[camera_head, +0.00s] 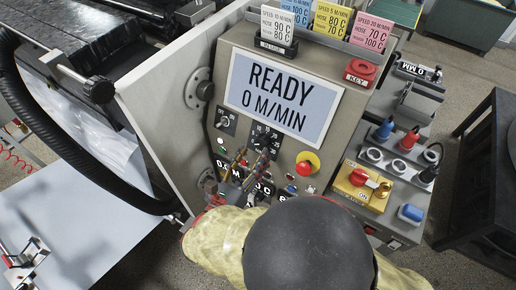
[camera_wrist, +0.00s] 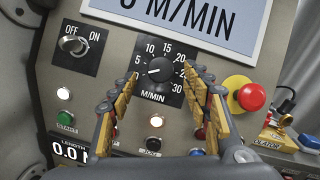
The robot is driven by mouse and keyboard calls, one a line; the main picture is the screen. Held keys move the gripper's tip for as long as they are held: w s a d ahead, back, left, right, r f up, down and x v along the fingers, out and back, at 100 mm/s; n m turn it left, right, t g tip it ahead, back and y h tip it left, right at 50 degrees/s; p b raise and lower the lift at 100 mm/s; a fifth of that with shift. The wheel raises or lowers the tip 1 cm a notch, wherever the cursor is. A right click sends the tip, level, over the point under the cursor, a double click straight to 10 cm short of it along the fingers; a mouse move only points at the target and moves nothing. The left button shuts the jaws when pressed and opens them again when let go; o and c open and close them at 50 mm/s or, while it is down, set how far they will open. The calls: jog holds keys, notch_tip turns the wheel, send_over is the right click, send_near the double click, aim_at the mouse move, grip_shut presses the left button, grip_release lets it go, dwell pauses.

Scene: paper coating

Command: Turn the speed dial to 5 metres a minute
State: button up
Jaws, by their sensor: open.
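The speed dial (camera_wrist: 160,68) is a black knob on a black plate marked 5 to 30 and M/MIN. Its white pointer faces left, close to or slightly below the 5 mark; the exact setting is hard to tell. In the head view, the dial (camera_head: 262,139) is partly covered by my gripper. The display (camera_head: 282,98) reads READY, 0 M/MIN. My gripper (camera_wrist: 159,74) is open and empty, its yellow-padded fingertips either side of the dial, apart from the knob as far as I can see. The left finger hides the scale's low end.
An ON/OFF switch (camera_wrist: 73,44) is left of the dial. A red emergency button (camera_wrist: 250,97) on a yellow base is to the right. Small buttons lie below, including a JOG button (camera_wrist: 154,143). Colour cards (camera_head: 325,20) stand above the display.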

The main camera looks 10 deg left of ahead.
aim_at(260, 145)
jog(key=shift+b+x, duration=0.35)
jog(key=shift+x, duration=1.5)
jog(key=shift+c, duration=0.3)
jog(key=c, duration=1.1)
